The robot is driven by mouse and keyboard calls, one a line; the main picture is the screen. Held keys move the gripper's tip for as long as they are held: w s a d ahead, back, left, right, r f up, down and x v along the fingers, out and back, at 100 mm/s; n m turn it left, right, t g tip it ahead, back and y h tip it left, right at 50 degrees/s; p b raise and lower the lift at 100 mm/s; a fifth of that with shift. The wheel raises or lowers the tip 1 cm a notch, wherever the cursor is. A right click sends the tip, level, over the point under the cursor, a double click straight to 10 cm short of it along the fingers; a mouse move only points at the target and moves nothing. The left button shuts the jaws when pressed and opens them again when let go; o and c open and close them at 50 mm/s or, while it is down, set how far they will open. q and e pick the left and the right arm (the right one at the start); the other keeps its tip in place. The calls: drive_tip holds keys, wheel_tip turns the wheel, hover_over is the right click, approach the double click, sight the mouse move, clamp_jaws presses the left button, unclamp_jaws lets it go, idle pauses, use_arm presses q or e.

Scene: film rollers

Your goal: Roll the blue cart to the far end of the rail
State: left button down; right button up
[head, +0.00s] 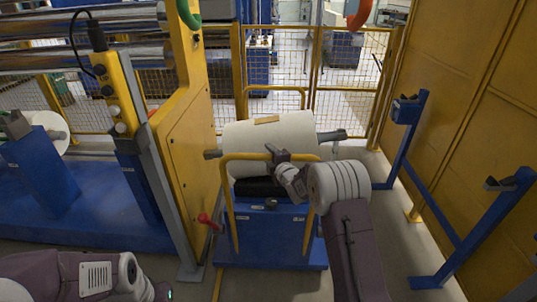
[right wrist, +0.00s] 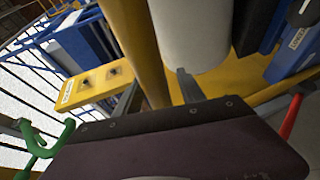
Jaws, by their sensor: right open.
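The blue cart (head: 270,235) stands in the middle of the head view. It carries a large white roll (head: 250,137) on a dark shaft, and yellow tube handles (head: 228,200) rise at its front and back. My right gripper (head: 275,155) is at the top bar of the front handle. In the right wrist view its open fingers (right wrist: 158,92) lie either side of a yellow tube (right wrist: 142,40), with no clear grip on it. My left forearm shows at the lower left, but its fingers are out of view. I cannot make out the rail clearly.
A yellow machine panel (head: 185,150) stands close left of the cart, with a red-knobbed lever (head: 208,221) near its front. A blue stand (head: 440,240) and yellow wall (head: 460,110) are on the right. A yellow mesh fence (head: 350,75) closes the back.

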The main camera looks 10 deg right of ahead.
drive_tip(key=shift+w+a, duration=0.15)
drive_tip(key=shift+w, duration=0.3)
clamp_jaws()
drive_tip(key=shift+f, duration=0.15)
idle(1.0)
